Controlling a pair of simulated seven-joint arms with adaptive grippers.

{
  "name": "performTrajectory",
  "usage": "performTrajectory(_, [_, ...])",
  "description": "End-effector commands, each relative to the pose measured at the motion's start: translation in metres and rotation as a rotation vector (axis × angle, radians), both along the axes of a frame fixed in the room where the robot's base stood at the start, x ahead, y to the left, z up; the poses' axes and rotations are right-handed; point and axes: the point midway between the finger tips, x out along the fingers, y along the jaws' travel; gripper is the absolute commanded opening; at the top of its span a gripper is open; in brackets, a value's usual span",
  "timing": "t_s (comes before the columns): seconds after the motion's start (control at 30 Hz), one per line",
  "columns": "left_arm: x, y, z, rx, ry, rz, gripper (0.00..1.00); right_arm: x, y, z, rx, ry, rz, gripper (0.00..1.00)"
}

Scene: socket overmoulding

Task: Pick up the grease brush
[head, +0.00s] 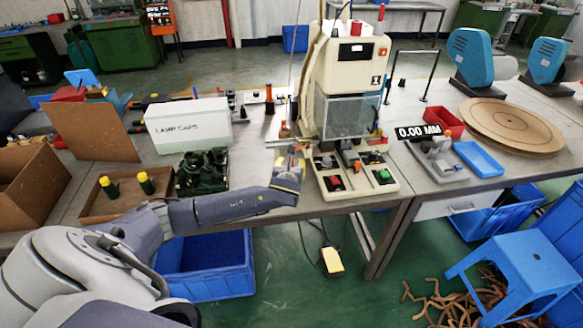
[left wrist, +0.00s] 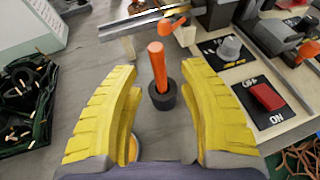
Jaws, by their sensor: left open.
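The grease brush appears to be the orange handle (left wrist: 157,65) standing upright in a small black pot (left wrist: 162,97) on the bench. Its lower end is hidden inside the pot. My left gripper (left wrist: 160,72) is open, with one yellow finger on each side of the handle. I see a gap on both sides, so it holds nothing. In the head view my left gripper (head: 292,160) is low over the bench, just left of the press. An orange-brown shape (head: 284,130) right beyond it may be the same brush. My right gripper is not in view.
The cream press (head: 347,85) stands close on the right, its red switch (left wrist: 266,96) near my fingers. A metal bar (left wrist: 130,22) lies behind the pot. Bare bench surrounds the pot.

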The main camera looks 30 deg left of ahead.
Motion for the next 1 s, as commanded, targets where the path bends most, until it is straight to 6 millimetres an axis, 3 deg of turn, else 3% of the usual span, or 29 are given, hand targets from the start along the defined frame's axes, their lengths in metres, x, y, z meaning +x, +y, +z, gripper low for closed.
performTrajectory(0.3, [0.027, 0.015, -0.011, 0.001, -0.001, 0.001, 0.41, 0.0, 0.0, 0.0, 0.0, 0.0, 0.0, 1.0])
performTrajectory(0.67, [0.029, 0.016, -0.013, 0.001, -0.001, 0.001, 0.41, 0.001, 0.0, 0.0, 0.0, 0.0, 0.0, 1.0])
performTrajectory(1.0, [0.029, 0.016, -0.013, 0.001, -0.001, 0.001, 0.02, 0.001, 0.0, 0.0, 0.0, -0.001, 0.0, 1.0])
